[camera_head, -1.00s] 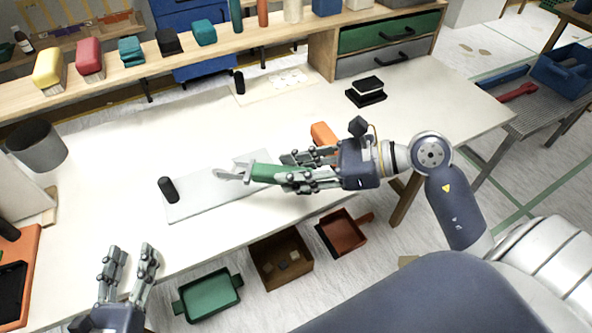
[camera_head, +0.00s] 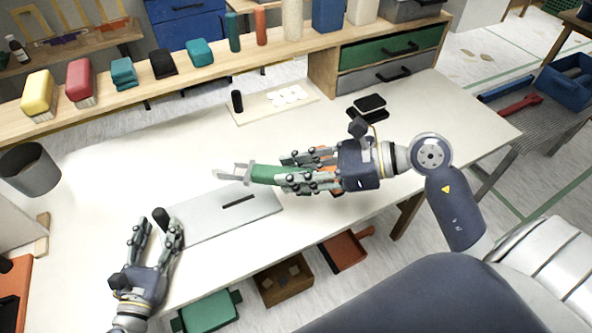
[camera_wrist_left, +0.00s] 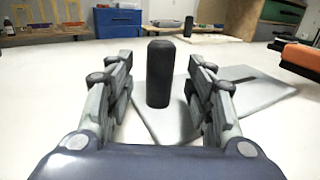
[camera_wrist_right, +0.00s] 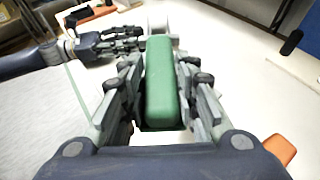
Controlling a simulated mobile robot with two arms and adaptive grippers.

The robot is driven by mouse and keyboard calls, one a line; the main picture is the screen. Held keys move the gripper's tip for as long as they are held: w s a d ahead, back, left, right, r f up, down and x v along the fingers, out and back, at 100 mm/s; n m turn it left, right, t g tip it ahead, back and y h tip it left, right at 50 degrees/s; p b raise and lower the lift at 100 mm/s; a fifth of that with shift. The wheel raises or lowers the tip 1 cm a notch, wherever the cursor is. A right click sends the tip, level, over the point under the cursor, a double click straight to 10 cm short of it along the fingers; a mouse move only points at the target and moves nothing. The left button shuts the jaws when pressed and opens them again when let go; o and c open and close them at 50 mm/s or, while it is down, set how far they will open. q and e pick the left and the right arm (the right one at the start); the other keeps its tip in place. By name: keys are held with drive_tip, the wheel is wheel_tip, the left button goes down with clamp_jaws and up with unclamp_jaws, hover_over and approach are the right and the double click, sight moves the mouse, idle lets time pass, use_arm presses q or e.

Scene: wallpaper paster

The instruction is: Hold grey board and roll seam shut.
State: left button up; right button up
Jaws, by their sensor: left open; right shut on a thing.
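The grey board (camera_head: 205,216) lies flat on the white bench, with a short dark seam (camera_head: 240,201) on its right part. A black upright cylinder (camera_head: 160,214) stands at the board's left end. My left gripper (camera_head: 157,228) is open, its fingers on either side of the cylinder; the left wrist view shows the cylinder (camera_wrist_left: 160,75) between them with gaps. My right gripper (camera_head: 292,172) is shut on the green handle (camera_head: 264,174) of the seam roller, above the bench beyond the board. The handle fills the jaws in the right wrist view (camera_wrist_right: 161,85). The roller's pale head (camera_head: 232,172) points left.
A white plate with round discs (camera_head: 285,97) and another black cylinder (camera_head: 237,101) sit at the back. A black block (camera_head: 370,104) is at back right. An orange object (camera_wrist_right: 280,148) lies near my right gripper. A grey bin (camera_head: 30,170) stands left. Trays sit below the bench.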

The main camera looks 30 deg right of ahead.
sight(160, 225)
use_arm(q)
drive_tip(key=shift+x, duration=1.9)
drive_tip(key=shift+s, duration=0.1)
clamp_jaws()
unclamp_jaws()
drive_tip(key=shift+a, duration=0.1)
drive_tip(key=shift+v, duration=0.85)
